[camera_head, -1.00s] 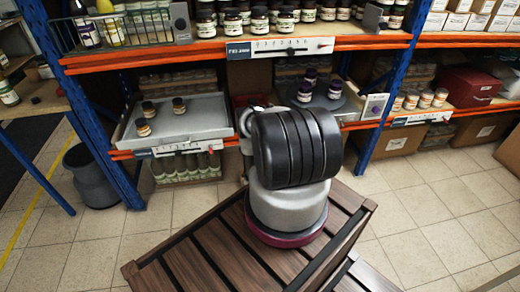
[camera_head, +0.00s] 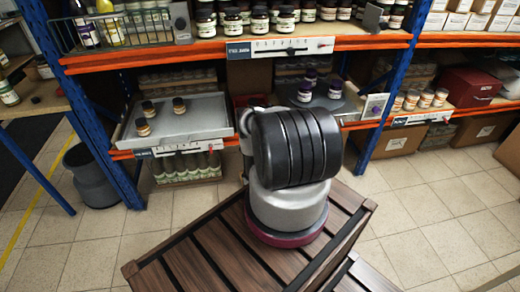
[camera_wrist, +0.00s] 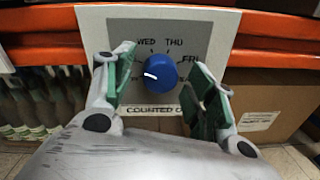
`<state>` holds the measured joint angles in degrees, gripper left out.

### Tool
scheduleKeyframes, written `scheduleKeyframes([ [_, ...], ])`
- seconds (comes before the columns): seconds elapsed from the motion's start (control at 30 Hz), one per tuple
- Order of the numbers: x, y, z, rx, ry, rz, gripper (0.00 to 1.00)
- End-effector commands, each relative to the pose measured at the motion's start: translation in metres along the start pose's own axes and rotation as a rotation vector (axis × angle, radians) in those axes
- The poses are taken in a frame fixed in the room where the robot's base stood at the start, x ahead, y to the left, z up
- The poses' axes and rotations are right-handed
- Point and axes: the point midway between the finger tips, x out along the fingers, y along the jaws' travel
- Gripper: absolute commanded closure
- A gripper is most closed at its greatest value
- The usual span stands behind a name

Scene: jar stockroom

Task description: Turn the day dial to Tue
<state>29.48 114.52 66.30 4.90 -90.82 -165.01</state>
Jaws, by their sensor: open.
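The day dial (camera_wrist: 160,74) is a round blue knob on a grey plate (camera_wrist: 212,40) in the wrist view. WED, THU and part of FRI are readable around its top and right; the markings to its left are partly hidden by a finger. Its white pointer mark lies on the left side of the knob, pointing left. My gripper (camera_wrist: 162,84) is open, with one green-padded finger on each side of the knob; a gap shows between knob and each finger. In the head view my arm hides the gripper and this dial.
The dial plate sits on an orange shelf rail (camera_wrist: 270,60), above a cardboard box (camera_wrist: 262,95) and several bottles (camera_wrist: 35,100). In the head view, a tray with small jars (camera_head: 205,122) is left of my arm and a white plate with a purple knob (camera_head: 376,106) is to the right.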

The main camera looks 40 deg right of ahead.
Motion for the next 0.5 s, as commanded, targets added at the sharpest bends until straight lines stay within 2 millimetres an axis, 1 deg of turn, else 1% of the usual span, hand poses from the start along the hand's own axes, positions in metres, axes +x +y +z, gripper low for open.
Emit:
scheduleKeyframes([
  [0.07,-0.005,0.0,-0.001,0.0,0.002,0.0,0.44],
  [0.17,-0.021,0.0,-0.001,-0.001,0.004,-0.001,0.44],
  [0.4,-0.075,0.0,-0.001,-0.001,0.005,0.0,0.44],
  [0.5,-0.095,0.0,-0.002,0.0,0.005,0.0,0.44],
])
